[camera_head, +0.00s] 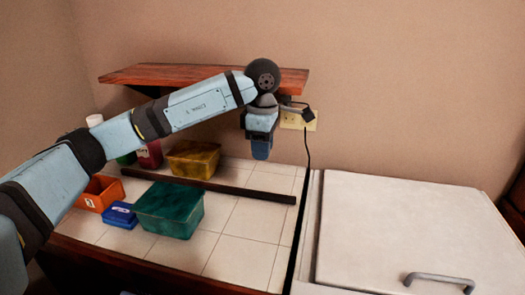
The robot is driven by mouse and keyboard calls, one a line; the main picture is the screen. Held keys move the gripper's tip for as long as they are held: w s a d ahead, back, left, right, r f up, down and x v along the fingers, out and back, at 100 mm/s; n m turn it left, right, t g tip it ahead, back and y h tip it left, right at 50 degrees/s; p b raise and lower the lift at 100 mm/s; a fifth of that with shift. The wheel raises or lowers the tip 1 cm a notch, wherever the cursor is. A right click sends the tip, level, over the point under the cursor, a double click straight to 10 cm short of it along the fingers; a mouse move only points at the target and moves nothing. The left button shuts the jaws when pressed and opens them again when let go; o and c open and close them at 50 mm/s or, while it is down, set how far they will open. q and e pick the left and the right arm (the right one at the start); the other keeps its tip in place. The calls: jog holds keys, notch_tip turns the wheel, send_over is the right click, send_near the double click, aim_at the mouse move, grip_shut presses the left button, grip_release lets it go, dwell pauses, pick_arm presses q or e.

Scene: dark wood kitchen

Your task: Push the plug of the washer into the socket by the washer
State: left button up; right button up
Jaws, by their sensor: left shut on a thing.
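The washer (400,225) is the white box at the right, with a grey handle on its top. The socket (286,119) is a pale yellowish plate on the wall, behind the washer's left back corner. The black plug (309,115) is in front of the socket's right part. Its black cord (307,155) hangs down the gap left of the washer. My left gripper (290,103) comes in from the left and is shut on the plug. Its wrist partly hides the socket. I cannot tell whether the plug touches the socket. My right gripper is not in view.
A wooden shelf (135,75) is on the wall behind my left arm. Below, a tiled counter (240,240) holds a green bin (170,210), a yellow bin (194,158), an orange bin (98,195), a blue box (120,215) and a dark bar (215,188). The washer top is clear.

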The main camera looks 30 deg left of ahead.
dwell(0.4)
pick_arm(q)
jog(key=d+f+m, duration=0.1)
jog(key=f+m, duration=0.4)
jog(key=m, duration=0.2)
jog(key=s+d+f+m, duration=0.1)
jog(key=d+f+m, duration=0.1)
jog(key=f+m, duration=0.4)
jog(key=s+d+f+m, duration=0.1)
jog(key=d+f+m, duration=0.1)
jog(key=f+m, duration=0.4)
jog(key=shift+s+d+m, duration=0.2)
jog(key=shift+s+m, duration=0.05)
jog(key=shift+m, duration=0.65)
jog(key=s+r+p, duration=0.2)
jog(key=r+p, duration=0.9)
jog(key=r, duration=0.1)
jog(key=s+r+p, duration=0.3)
jog(key=r+p, duration=0.8)
jog(key=r, duration=0.2)
jog(key=shift+r+p, duration=0.15)
jog(key=shift+p, duration=0.15)
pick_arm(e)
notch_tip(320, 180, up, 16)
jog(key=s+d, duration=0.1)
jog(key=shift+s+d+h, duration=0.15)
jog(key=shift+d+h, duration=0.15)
